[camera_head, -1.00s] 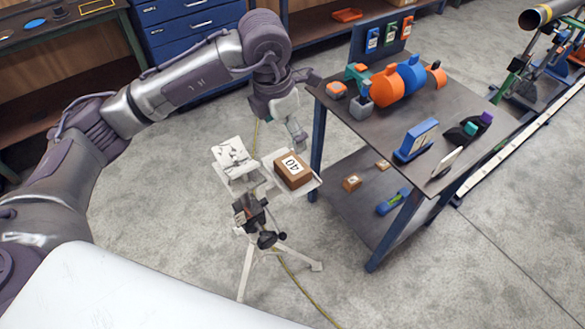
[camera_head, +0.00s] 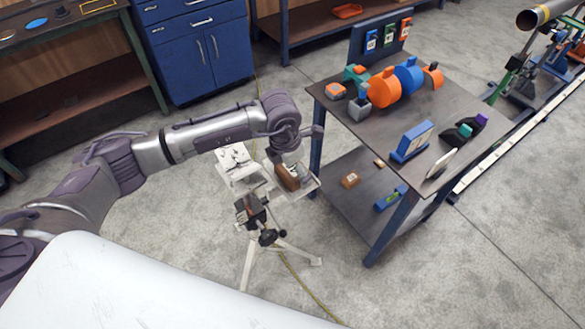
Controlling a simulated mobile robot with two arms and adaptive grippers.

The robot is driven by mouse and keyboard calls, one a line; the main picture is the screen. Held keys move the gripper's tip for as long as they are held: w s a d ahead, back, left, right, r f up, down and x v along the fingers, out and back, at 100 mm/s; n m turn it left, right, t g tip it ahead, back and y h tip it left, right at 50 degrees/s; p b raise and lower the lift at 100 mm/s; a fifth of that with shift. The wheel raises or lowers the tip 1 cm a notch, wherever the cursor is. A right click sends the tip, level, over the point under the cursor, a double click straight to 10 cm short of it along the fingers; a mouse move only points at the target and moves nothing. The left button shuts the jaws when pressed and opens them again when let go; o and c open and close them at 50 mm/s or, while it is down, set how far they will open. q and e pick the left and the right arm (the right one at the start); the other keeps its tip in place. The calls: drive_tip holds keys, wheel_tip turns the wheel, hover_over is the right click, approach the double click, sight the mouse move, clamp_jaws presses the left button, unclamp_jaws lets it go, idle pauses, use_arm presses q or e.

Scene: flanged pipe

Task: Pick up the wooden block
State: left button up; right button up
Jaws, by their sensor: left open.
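The wooden block (camera_head: 286,178) is brown and lies on the small white tray (camera_head: 307,190) of a tripod stand (camera_head: 262,240). My left gripper (camera_head: 291,170) is over the block, pointing down, and hides part of its top and right side. The gripper is open; I cannot tell whether its fingers touch the block. The number label on the block's top is mostly hidden. My right gripper is not in view.
A dark workbench (camera_head: 440,110) with blue legs stands close to the right of the stand. It carries orange and blue clamps (camera_head: 384,88) and a blue tool (camera_head: 411,142). A smaller wooden block (camera_head: 350,180) is on its lower shelf.

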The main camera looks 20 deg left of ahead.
use_arm(q)
drive_tip(key=c, duration=1.1)
